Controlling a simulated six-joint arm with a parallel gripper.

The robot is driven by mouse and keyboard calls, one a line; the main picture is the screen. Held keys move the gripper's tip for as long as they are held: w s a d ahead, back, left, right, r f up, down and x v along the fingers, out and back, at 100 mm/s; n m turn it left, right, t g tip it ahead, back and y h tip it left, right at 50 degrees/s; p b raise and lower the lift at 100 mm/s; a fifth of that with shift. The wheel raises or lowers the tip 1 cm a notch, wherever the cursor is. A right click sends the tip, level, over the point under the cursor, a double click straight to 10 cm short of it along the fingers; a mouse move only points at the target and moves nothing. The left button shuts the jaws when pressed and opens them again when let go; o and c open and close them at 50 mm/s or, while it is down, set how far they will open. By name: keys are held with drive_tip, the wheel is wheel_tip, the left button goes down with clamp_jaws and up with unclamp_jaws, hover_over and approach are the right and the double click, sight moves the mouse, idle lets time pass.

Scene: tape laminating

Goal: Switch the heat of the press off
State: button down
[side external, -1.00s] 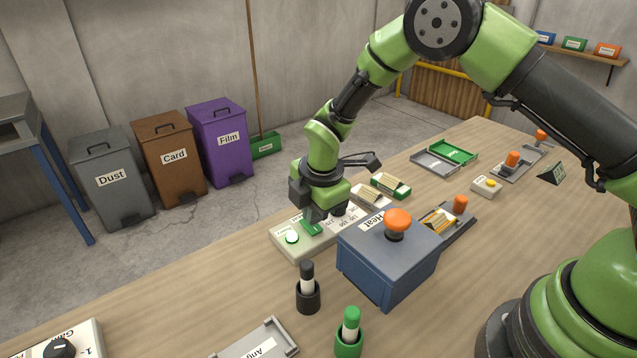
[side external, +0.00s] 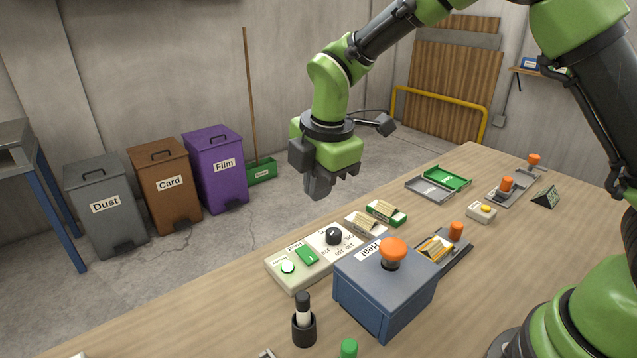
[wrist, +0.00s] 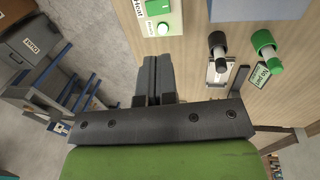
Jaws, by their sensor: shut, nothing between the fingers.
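The control box (side external: 290,283) is white, at the table's far edge beside the blue press (side external: 378,303) with its orange knob (side external: 393,250). It carries a green rocker switch (side external: 307,255), a round pale green lamp (side external: 287,267) that looks lit, and a black dial (side external: 333,236). The switch also shows in the wrist view (wrist: 158,7), by a label reading Heat; which way it is tipped I cannot tell. My gripper (side external: 318,192) is shut and empty, hanging above and behind the box, clear of it. Its closed fingers also show in the wrist view (wrist: 155,75).
Card boxes (side external: 386,212), trays (side external: 431,190) and a yellow-button box (side external: 482,212) lie right of the control box. Bins (side external: 103,204) stand on the floor beyond the table.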

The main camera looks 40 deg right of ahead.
sight(303, 250)
drive_tip(key=shift+w+a, duration=0.1)
drive_tip(key=shift+w, duration=0.6)
drive_tip(key=f, duration=0.4)
drive_tip(key=w+f, duration=0.1)
drive_tip(key=f, duration=0.3)
drive_tip(key=w+f, duration=0.1)
drive_tip(key=f, duration=0.3)
drive_tip(key=shift+f, duration=0.15)
drive_tip(key=shift+w+f, duration=0.2)
drive_tip(key=shift+f, duration=0.5)
